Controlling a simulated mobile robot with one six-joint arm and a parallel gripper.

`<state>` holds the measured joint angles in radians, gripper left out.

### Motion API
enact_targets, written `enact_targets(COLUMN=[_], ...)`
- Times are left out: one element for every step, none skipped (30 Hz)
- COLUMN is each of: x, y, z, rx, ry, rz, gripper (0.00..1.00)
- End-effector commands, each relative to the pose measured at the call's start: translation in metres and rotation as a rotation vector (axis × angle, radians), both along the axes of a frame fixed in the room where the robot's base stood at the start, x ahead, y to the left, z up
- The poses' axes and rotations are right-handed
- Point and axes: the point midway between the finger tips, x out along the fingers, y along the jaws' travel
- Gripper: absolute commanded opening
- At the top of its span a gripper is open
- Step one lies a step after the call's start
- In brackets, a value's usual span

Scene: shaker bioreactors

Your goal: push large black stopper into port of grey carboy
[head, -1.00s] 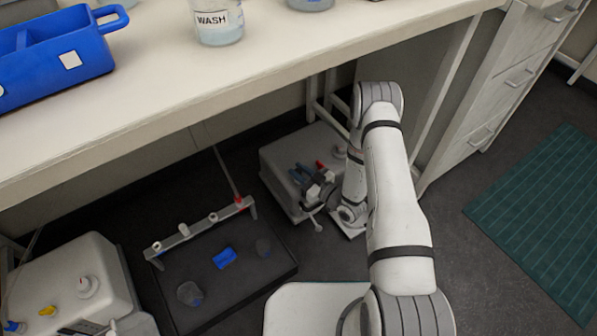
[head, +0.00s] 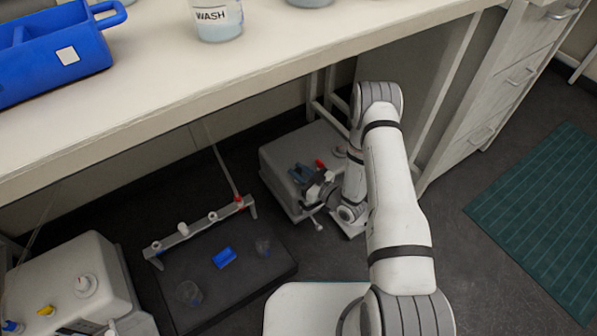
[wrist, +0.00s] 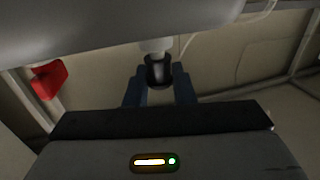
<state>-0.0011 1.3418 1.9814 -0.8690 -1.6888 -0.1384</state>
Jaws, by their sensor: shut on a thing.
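The grey carboy (head: 275,163) stands on the floor under the bench, right of the dark platform. It also fills the top of the wrist view (wrist: 120,22). My gripper (head: 302,174) is at its front face; its blue fingers also show in the wrist view (wrist: 159,88). They are shut on the large black stopper (wrist: 159,72). A pale port (wrist: 156,45) lies directly beyond the stopper, in line with it. The two look close or touching; I cannot tell whether the stopper is inside the port. The stopper cannot be made out in the head view.
A red part (head: 320,164) is beside my gripper, and a red piece (wrist: 49,80) shows at left in the wrist view. The dark platform (head: 185,265) holds a blue item (head: 224,258). Another carboy (head: 60,265) stands at left. The bench edge (head: 230,110) overhangs.

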Motion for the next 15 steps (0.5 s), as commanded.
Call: enact_targets(x=[0.0, 0.0, 0.0, 0.0, 0.0, 0.0, 0.0, 0.0, -0.0001, -0.0001, 0.0, 0.0, 0.0, 0.0, -0.0001], y=[0.0, 0.0, 0.0, 0.0, 0.0, 0.0, 0.0, 0.0, 0.0001, 0.0001, 0.0, 0.0, 0.0, 0.0, 0.0001], z=[-0.0017, -0.0022, -0.0028, -0.0033, -0.0037, -0.0043, -0.0048, -0.0052, -0.0058, -0.0063, -0.0067, -0.0073, -0.0078, -0.0082, -0.0089], rx=[0.0, 0.0, 0.0, 0.0, 0.0, 0.0, 0.0, 0.0, 0.0, 0.0, 0.0, 0.0, 0.0, 0.0, 0.0], ry=[0.0, 0.0, 0.0, 0.0, 0.0, 0.0, 0.0, 0.0, 0.0, 0.0, 0.0, 0.0, 0.0, 0.0, 0.0], rz=[0.0, 0.0, 0.0, 0.0, 0.0, 0.0, 0.0, 0.0, 0.0, 0.0, 0.0, 0.0, 0.0, 0.0, 0.0], gripper=[0.0, 0.0, 0.0, 0.0, 0.0, 0.0, 0.0, 0.0, 0.0, 0.0, 0.0, 0.0, 0.0, 0.0, 0.0])
